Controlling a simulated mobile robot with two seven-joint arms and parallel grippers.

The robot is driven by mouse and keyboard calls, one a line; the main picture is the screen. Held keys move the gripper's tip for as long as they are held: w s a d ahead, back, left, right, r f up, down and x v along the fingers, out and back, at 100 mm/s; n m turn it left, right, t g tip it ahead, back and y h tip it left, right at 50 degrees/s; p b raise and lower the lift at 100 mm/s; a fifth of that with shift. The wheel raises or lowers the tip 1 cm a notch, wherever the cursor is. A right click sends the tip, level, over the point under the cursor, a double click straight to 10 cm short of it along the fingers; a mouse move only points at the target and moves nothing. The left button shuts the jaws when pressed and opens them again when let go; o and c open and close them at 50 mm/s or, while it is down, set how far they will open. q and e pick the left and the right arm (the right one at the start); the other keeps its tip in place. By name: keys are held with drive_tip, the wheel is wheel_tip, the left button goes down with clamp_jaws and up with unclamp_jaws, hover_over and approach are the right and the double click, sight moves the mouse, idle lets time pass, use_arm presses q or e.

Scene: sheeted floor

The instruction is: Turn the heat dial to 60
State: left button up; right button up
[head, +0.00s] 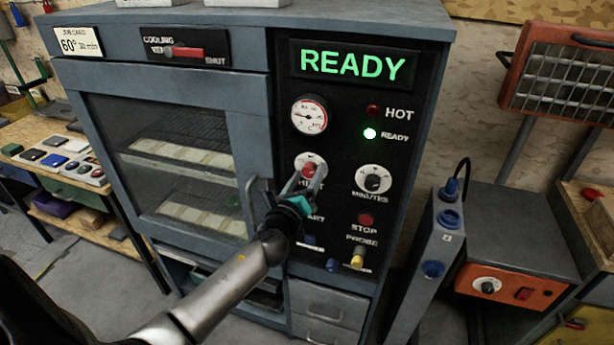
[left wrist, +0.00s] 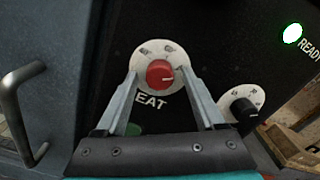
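The red heat dial (head: 309,169) sits on a white scale plate on the black panel of a grey oven. In the left wrist view the heat dial (left wrist: 160,73) has a white pointer mark turned to the right; the scale numbers are too blurred to read. My left gripper (head: 307,182) is in front of the dial. In the left wrist view the fingers of my left gripper (left wrist: 158,80) are open, one on each side of the knob, with a visible gap on both sides. A job card (head: 78,43) at the oven's top left reads 60° and 30 min.
The minutes dial (head: 372,181) is right of the heat dial. Below it are a red stop button (head: 365,219) and a yellow probe plug (head: 357,258). The oven door handle (head: 252,200) stands out close left of my gripper. The READY display (head: 352,65) is lit green.

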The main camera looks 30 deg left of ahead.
use_arm(q)
clamp_jaws()
idle(0.3)
drive_tip(key=shift+n, duration=0.4)
drive_tip(key=shift+n+b, duration=0.3)
drive_tip(key=shift+n, duration=0.6)
drive_tip(key=n, duration=0.3)
drive_tip(key=shift+n, duration=0.3)
drive_tip(key=n, duration=0.5)
drive_tip(key=shift+n, duration=0.3)
drive_tip(key=shift+o, duration=0.4)
unclamp_jaws()
drive_tip(key=shift+s, duration=0.1)
